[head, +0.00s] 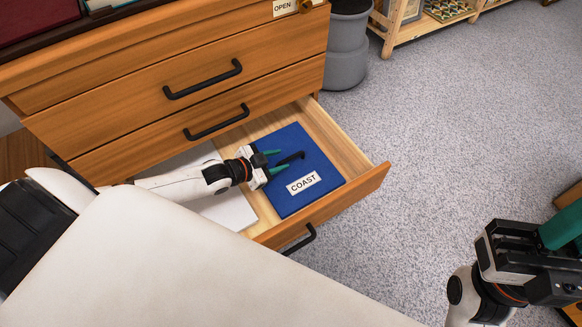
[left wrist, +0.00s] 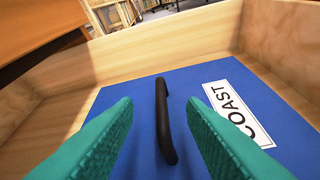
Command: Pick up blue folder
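The blue folder (head: 318,162) lies flat in the open bottom drawer (head: 345,205), with a white label (head: 303,183) reading COAST. A black handle (head: 292,157) stands on its top face. My left gripper (head: 277,161) is over the folder, its green fingers spread open. In the left wrist view the handle (left wrist: 163,120) lies between the two fingers, with a gap on each side; the folder (left wrist: 205,80) is beneath. My right gripper (head: 540,255) is at the lower right, away from the drawer, and its finger gap is not clear.
White sheets or a white folder (head: 228,205) lie left of the blue folder in the drawer. Two shut drawers (head: 170,80) are above. A grey bin (head: 347,50) and a wooden shelf (head: 425,25) stand behind. The carpet (head: 450,130) to the right is clear.

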